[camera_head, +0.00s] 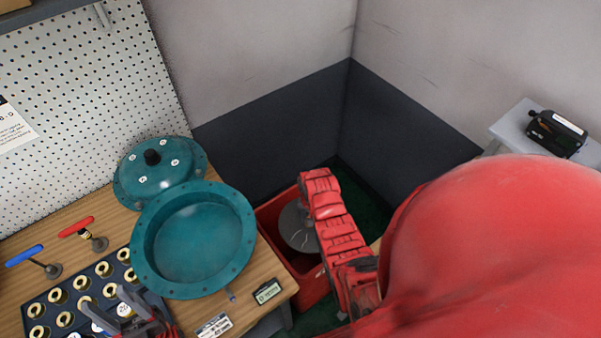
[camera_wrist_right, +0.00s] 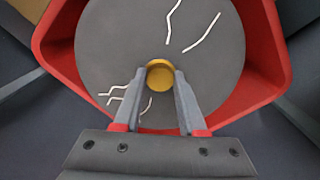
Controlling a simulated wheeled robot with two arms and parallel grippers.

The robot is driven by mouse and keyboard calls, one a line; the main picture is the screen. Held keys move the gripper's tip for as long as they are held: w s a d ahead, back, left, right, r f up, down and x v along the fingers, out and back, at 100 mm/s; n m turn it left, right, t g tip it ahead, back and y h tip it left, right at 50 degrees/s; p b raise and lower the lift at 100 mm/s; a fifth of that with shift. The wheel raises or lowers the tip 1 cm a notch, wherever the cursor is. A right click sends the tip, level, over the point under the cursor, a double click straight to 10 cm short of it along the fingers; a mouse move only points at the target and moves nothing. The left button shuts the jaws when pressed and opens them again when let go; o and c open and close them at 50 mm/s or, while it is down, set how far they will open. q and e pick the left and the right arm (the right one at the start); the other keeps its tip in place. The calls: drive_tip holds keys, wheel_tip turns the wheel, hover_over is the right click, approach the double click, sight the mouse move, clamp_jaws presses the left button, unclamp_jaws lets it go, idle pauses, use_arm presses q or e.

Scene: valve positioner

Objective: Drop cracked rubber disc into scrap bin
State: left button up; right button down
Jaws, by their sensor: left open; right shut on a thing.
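The cracked rubber disc (camera_wrist_right: 205,90) is grey with white crack lines and a brass centre piece (camera_wrist_right: 160,78). My right gripper (camera_wrist_right: 162,72) is shut on that brass centre. The disc shows partly in the head view (camera_head: 297,229), at the mouth of the red scrap bin (camera_head: 275,208). The bin rim (camera_wrist_right: 55,55) surrounds the disc in the wrist view. How deep the disc sits cannot be told. My right arm hides its right side and the right fingertips in the head view. My left gripper (camera_head: 130,310) is open over the tray of brass parts, holding nothing visible.
A teal open housing (camera_head: 160,245) and its teal cover (camera_head: 135,185) sit on the wooden bench left of the bin. A dark tray (camera_head: 35,308) holds several brass rings. Red and blue handled tools stand behind it. Dark walls close in behind the bin.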

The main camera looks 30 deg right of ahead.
drive_tip(key=shift+c, duration=2)
unclamp_jaws()
drive_tip(key=shift+r, duration=0.1)
drive_tip(key=shift+r, duration=0.2)
wheel_tip(320, 180, up, 7)
drive_tip(key=shift+r+b, duration=0.1)
drive_tip(key=shift+b, duration=0.8)
wheel_tip(320, 180, up, 10)
drive_tip(key=p, duration=0.8)
drive_tip(key=shift+p, duration=0.3)
drive_tip(key=shift+f, duration=0.2)
